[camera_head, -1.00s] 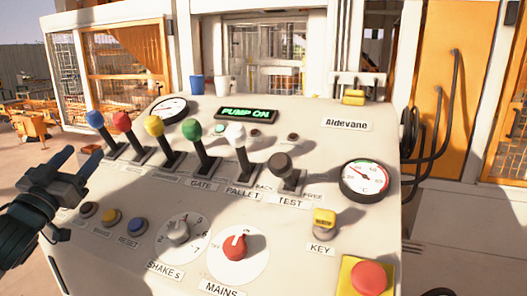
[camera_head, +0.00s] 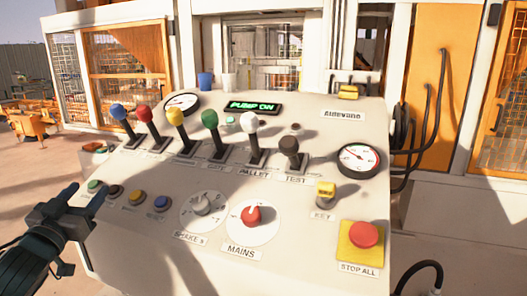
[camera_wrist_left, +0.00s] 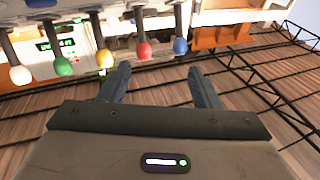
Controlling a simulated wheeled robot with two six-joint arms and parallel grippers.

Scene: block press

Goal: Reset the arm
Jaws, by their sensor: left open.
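My left gripper (camera_head: 87,194) is at the left edge of the control panel (camera_head: 160,262), beside the row of push buttons. Its jaws are open and nothing is between them. In the left wrist view the two fingers (camera_wrist_left: 160,84) stand apart, pointing toward the levers. My right gripper is in neither view. The panel bears a row of levers with blue (camera_head: 118,112), red (camera_head: 145,114), yellow (camera_head: 176,117), green (camera_head: 209,118), white (camera_head: 250,123) and dark (camera_head: 289,145) knobs. The display (camera_head: 253,107) reads PUMP ON.
Low on the panel are a blue button (camera_head: 161,203), a grey rotary knob (camera_head: 201,206), the red MAINS knob (camera_head: 252,214), a yellow key switch (camera_head: 325,189) and the red STOP ALL button (camera_head: 363,234). A gauge (camera_head: 358,159) is at right. Open floor lies left.

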